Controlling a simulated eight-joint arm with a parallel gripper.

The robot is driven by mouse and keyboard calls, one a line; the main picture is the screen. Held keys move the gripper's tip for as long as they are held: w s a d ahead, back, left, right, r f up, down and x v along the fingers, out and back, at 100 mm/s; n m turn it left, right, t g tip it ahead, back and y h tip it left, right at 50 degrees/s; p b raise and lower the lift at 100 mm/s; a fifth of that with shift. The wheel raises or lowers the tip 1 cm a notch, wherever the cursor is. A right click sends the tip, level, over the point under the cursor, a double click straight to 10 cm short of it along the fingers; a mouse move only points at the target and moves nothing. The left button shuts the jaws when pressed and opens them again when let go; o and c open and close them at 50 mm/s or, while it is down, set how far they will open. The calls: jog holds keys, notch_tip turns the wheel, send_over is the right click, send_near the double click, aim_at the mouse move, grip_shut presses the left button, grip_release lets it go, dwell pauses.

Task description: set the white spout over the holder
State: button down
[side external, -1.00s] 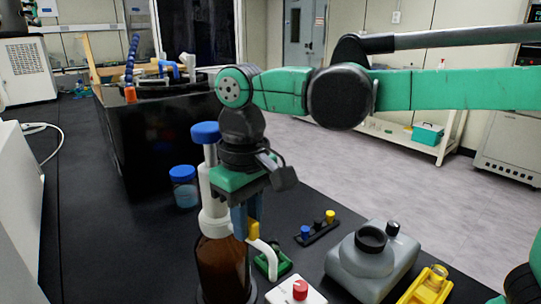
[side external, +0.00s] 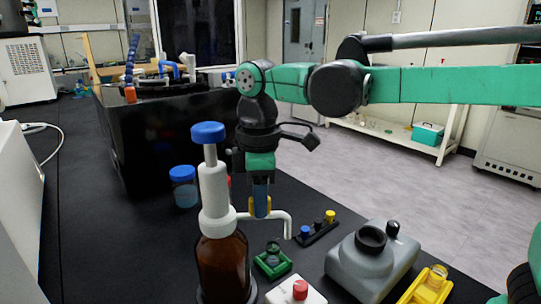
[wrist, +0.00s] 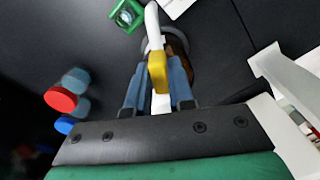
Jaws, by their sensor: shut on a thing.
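The white spout (side external: 270,218) runs right from the white pump (side external: 214,190) on the amber bottle (side external: 224,264) and bends down at its end. My gripper (side external: 260,210) is shut on the spout's yellow sleeve; in the wrist view the blue fingers (wrist: 158,85) flank the yellow sleeve (wrist: 157,72). The green holder (side external: 272,261) has a small clear vial in it and stands right of the bottle. In the side view the spout's tip shows above and slightly right of the vial. In the wrist view the spout (wrist: 152,22) passes right of the holder (wrist: 126,17), its end near the top edge.
A white box with a red knob (side external: 300,289) lies in front of the holder. A black rack with coloured caps (side external: 316,231) and a grey device (side external: 370,262) stand right. A blue-capped jar (side external: 184,187) stands behind the bottle, with a red cap (wrist: 61,99) near it.

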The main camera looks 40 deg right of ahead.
jog(key=shift+w+d+n, duration=0.15)
jog(key=shift+w+n, duration=0.4)
jog(key=shift+n, duration=0.55)
jog(key=shift+w+d+n, duration=0.15)
jog(key=shift+w+n, duration=0.45)
jog(key=shift+n, duration=0.5)
jog(key=shift+w+d+n, duration=0.15)
jog(key=shift+w+n, duration=0.4)
jog(key=shift+n, duration=0.55)
jog(key=c, duration=0.8)
grip_release()
jog(key=shift+o, duration=0.2)
jog(key=shift+r, duration=0.1)
notch_tip(320, 180, up, 5)
jog(key=shift+r, duration=0.2)
